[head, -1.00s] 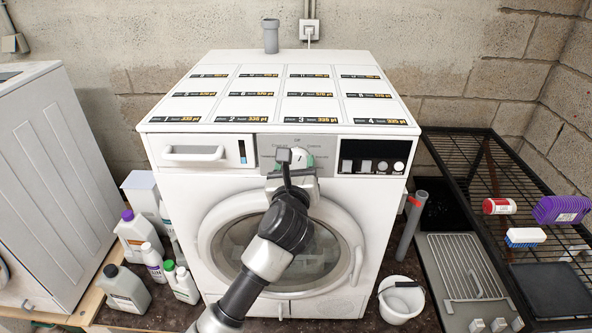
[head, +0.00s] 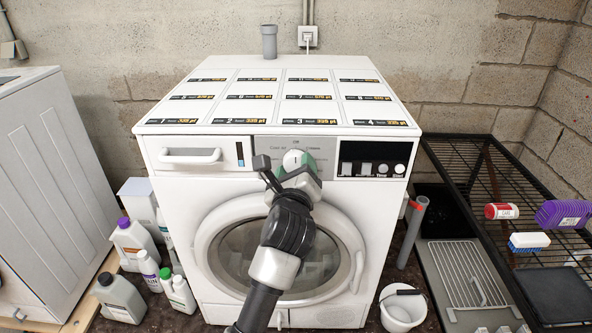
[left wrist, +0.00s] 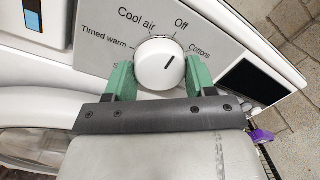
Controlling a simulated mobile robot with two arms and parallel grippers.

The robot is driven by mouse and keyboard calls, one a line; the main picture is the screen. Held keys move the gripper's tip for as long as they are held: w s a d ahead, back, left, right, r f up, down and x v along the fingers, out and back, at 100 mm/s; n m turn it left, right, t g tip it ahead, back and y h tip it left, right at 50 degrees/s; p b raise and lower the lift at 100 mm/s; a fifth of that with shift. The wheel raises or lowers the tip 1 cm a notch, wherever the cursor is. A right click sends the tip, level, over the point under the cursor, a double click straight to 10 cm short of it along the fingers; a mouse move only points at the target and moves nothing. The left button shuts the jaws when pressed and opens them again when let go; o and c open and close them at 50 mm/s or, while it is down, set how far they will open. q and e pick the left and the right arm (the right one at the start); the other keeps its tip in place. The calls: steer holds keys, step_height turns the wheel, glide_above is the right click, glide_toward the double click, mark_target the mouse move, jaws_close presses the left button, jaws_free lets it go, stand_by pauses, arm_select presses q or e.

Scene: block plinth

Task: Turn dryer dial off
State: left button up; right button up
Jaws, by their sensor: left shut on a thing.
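The dryer (head: 165,190) stands in the middle of the head view. Its round white dial (head: 293,158) is on the grey control panel, and it also shows large in the left wrist view (left wrist: 158,60). My left gripper (head: 298,164) is at the dial, its green fingers (left wrist: 200,78) on either side, shut on it. The dial's dark mark points up and slightly right in the wrist view, roughly toward the "Off" label (left wrist: 181,22). "Cool air" and "Timed warm" are to its left, "Cottons" to its right. Another label is partly hidden. My right gripper is not in view.
A drawer handle (head: 189,156) is left of the panel and a black button panel (head: 372,160) right of it. Bottles (head: 120,295) stand on the floor at left. A white bucket (head: 402,308) and a wire rack (head: 490,180) are at right.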

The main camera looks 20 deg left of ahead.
arm_select(q)
steer(key=o, duration=0.9)
steer(key=shift+o, duration=0.2)
steer(key=shift+s, duration=0.1)
steer(key=v, duration=1)
steer(key=shift+s, duration=0.35)
steer(key=shift+d, duration=0.1)
